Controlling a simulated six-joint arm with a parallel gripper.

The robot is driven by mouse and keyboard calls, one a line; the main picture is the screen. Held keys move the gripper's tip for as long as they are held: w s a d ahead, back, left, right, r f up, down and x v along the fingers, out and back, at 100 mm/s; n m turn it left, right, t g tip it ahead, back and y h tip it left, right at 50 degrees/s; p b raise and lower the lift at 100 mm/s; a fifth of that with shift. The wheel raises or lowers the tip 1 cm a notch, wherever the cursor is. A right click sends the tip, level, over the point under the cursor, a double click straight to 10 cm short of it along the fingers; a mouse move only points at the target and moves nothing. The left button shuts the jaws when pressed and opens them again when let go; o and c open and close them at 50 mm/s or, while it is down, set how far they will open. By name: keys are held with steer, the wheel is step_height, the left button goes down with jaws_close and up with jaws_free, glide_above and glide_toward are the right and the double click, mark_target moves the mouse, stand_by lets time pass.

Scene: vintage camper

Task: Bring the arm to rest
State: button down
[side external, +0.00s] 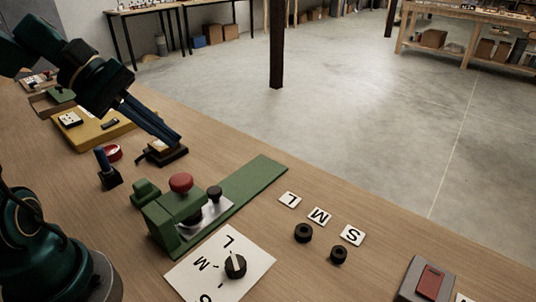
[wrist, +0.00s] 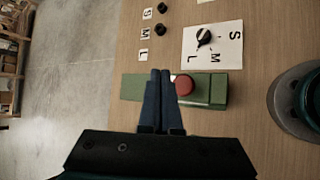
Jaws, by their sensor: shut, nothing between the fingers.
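My arm reaches in from the upper left in the side external view. My gripper (side external: 172,138) is shut and empty, its fingers pointing down to the right. In that view its tips appear just above or beside a small dark block with a wooden top (side external: 165,153); I cannot tell whether they touch. In the wrist view my gripper (wrist: 160,74) is shut, its fingertips in front of the green fixture with the red knob. No object is between the fingers.
A green fixture (side external: 262,178) with a red knob (side external: 181,183) stands mid-table. Nearby are a dial (side external: 235,266) on a lettered card, letter tiles L, M (side external: 319,217) and S, two black rings (side external: 303,232), a red-switch box (side external: 428,283) and a yellow board (side external: 92,132).

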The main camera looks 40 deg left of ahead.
stand_by(0.3)
steer(key=s+d+m+g+y, duration=0.25)
steer(key=s+d+m, duration=0.25)
steer(key=d+m, duration=0.3)
steer(key=a+f+m+t+y, duration=0.1)
steer(key=m, duration=0.1)
steer(key=s+a+f+m+y, duration=0.1)
steer(key=m+y, duration=0.1)
steer(key=m, duration=0.1)
steer(key=a+f+m+t+y, duration=0.1)
steer(key=m+y, duration=0.1)
steer(key=m, duration=0.1)
steer(key=shift+s+a+t, duration=0.35)
steer(key=shift+s, duration=0.05)
